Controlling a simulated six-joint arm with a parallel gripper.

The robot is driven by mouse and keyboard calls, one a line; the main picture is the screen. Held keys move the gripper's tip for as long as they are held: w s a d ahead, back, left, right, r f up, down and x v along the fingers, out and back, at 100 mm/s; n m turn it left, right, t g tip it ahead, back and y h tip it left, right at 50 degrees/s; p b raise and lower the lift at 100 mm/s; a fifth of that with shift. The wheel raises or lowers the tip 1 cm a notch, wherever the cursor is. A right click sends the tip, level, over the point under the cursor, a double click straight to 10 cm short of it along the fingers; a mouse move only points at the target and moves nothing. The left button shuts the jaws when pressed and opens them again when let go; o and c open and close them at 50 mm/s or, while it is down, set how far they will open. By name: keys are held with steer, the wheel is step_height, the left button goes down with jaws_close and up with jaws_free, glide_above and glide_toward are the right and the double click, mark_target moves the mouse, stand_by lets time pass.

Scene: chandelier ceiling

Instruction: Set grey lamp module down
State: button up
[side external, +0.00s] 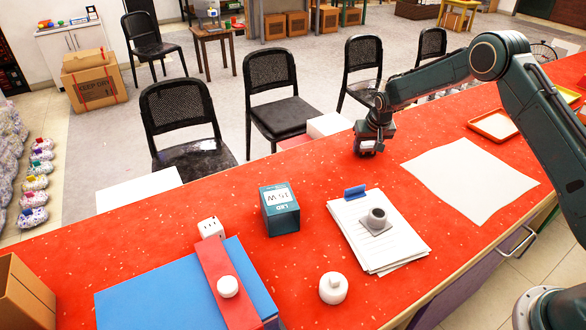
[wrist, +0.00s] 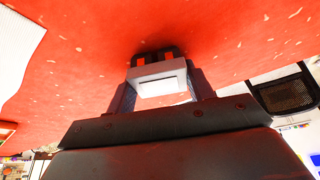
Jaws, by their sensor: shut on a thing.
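My gripper (side external: 370,146) hangs low over the red counter (side external: 330,165) near its chair-side edge, pointing down. It is shut on a small grey block with a white face, which I take to be the grey lamp module (side external: 367,150). In the wrist view the module (wrist: 160,84) sits between the two fingers of my gripper (wrist: 160,72), with the red surface close beyond and a dark shadow there. I cannot tell whether the module touches the counter. The fingers hide its sides.
A blank white sheet (side external: 472,180) lies right of my gripper. Nearer are a paper stack (side external: 390,252) bearing a grey socket-like piece (side external: 377,219), a teal box (side external: 280,209), a white round piece (side external: 333,288) and a blue box (side external: 160,295).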

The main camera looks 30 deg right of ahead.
steer(key=o, duration=1)
steer(key=shift+c, duration=0.2)
steer(key=shift+r, duration=0.1)
steer(key=v, duration=1.2)
steer(key=shift+s+a, duration=0.1)
